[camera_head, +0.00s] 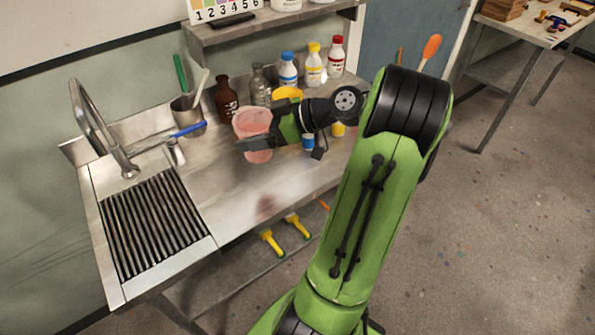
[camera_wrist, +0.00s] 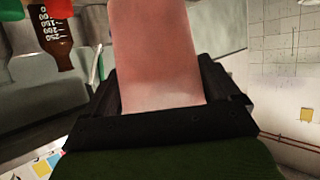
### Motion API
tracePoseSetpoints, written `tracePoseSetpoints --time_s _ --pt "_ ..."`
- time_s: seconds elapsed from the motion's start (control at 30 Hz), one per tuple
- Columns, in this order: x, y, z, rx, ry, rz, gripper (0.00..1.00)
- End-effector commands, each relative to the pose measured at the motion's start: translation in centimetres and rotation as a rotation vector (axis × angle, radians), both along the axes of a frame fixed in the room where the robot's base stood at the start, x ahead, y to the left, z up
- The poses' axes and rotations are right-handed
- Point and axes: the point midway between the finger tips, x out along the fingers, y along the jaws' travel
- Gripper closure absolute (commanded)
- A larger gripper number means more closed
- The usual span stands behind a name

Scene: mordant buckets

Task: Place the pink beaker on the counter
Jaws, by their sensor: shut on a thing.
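The pink beaker (camera_head: 252,123) is in the head view, upright or nearly so, over the middle of the steel counter (camera_head: 255,190). My gripper (camera_head: 256,143) is shut on the pink beaker, with its dark fingers around the beaker's lower half. In the wrist view the beaker (camera_wrist: 155,55) fills the middle between the two black fingers. I cannot tell whether the beaker's base touches the counter or hangs just above it. My arm hides part of the counter's right side.
A brown bottle (camera_head: 226,100), a clear bottle (camera_head: 259,88) and several capped bottles stand along the back. A metal pot (camera_head: 187,113) with tools, a blue-handled brush (camera_head: 188,131) and a faucet (camera_head: 95,125) are left. The counter's front is clear beside the ribbed drainer (camera_head: 150,225).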

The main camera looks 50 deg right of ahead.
Motion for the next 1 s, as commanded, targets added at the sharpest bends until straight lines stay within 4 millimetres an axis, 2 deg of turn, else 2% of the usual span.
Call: tracePoseSetpoints --time_s 0.13,0.3,0.63,1.0 --pt "0.0 0.0 -0.6 0.002 -0.003 0.011 0.50" --pt "0.0 0.1 -4.1 0.003 -0.003 0.010 0.50" --pt "0.0 0.1 -9.6 0.004 -0.003 0.010 0.50" --pt "0.0 0.0 -10.2 -0.002 -0.003 0.010 0.50"
